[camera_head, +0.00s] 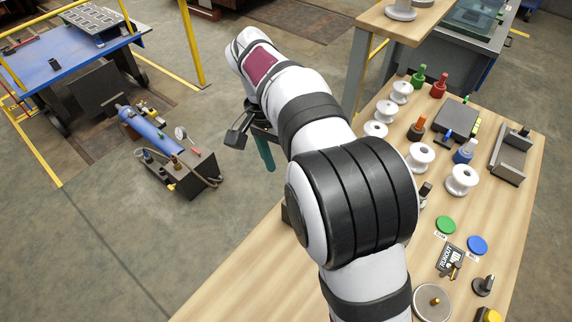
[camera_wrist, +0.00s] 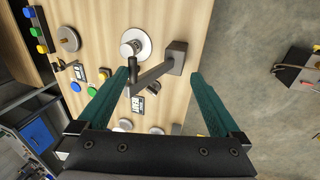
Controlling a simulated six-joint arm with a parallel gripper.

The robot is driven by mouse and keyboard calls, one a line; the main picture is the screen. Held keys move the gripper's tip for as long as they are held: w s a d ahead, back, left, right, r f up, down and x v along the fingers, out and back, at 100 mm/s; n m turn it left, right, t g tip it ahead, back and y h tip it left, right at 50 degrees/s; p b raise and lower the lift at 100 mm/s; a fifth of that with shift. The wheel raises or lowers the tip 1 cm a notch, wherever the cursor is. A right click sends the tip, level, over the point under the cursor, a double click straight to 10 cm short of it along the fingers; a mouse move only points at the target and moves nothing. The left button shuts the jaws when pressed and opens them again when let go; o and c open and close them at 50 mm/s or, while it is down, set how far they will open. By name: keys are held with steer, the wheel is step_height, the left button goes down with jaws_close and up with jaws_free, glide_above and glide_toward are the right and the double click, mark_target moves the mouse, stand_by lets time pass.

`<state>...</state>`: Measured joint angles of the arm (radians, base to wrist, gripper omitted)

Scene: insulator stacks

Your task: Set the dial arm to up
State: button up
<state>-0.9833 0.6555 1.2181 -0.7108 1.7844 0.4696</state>
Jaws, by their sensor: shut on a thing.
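The dial arm (camera_wrist: 152,76) is a dark bar in the wrist view. It runs from a dark block (camera_wrist: 176,56) down and left towards a short dark upright peg. The left fingertip is close to the peg end and the right one lies beyond the block side. Exact contact is hard to see. In the head view one teal finger shows below my wrist (camera_head: 265,152), and my arm hides most of the dial arm.
A pale round disc (camera_wrist: 135,44) stands close to the bar. Left of the table the floor is open, with a blue-cylinder machine (camera_head: 150,130).

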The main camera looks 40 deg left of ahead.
steer(key=shift+s+f, duration=0.1)
steer(key=shift+f, duration=0.1)
steer(key=shift+c, duration=1.1)
steer(key=v, duration=1.1)
steer(key=shift+r, duration=0.3)
steer(key=shift+c, duration=0.7)
steer(key=shift+a+r, duration=0.15)
steer(key=shift+r, duration=0.2)
